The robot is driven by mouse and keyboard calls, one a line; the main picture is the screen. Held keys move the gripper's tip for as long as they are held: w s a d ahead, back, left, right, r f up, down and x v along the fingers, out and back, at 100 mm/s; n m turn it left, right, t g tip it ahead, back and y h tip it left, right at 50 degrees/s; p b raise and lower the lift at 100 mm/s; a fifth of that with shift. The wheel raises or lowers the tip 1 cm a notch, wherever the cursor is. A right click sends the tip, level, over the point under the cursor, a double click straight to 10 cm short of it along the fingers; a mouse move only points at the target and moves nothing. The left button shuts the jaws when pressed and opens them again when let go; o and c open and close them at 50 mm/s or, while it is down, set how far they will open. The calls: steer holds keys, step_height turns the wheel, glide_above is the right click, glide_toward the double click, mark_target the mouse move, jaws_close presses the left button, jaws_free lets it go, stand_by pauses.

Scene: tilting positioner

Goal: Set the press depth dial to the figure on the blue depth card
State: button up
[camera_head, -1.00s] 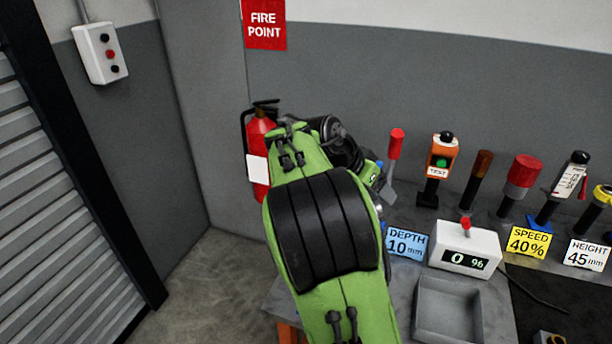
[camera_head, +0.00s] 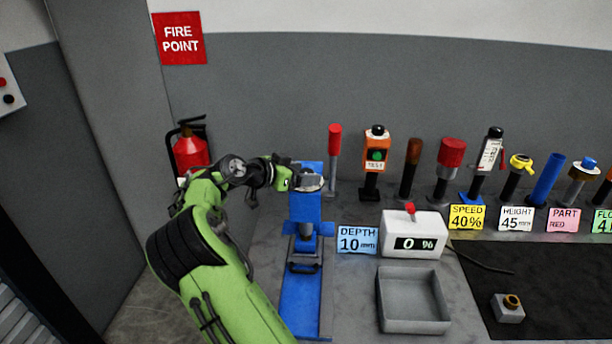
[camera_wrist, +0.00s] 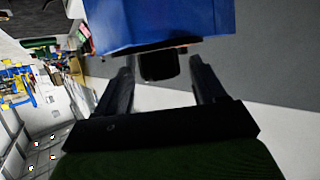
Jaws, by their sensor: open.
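The blue depth card (camera_head: 357,240) reads "DEPTH 10 mm" and stands right of the blue press (camera_head: 305,208). A silvery round part (camera_head: 309,182) shows near the top of the press; it may be the depth dial, but I cannot read any figure on it. My gripper (camera_head: 290,181) is at the left of the press head, its fingertips hard to make out there. In the wrist view my gripper (camera_wrist: 160,78) is open, its two fingers apart. A dark blunt part (camera_wrist: 159,66) shows between the fingers, under the blue press body (camera_wrist: 150,22).
A white box (camera_head: 413,226) with a red knob reads "0 %". A grey tray (camera_head: 411,300) lies in front of it. Several levers and upright tools, such as the red-handled lever (camera_head: 334,150), line the back. A fire extinguisher (camera_head: 189,150) stands left, behind my arm.

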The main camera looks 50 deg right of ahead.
steer(key=shift+x, duration=0.85)
steer(key=shift+c, duration=0.2)
steer(key=c, duration=0.9)
steer(key=shift+c, duration=0.2)
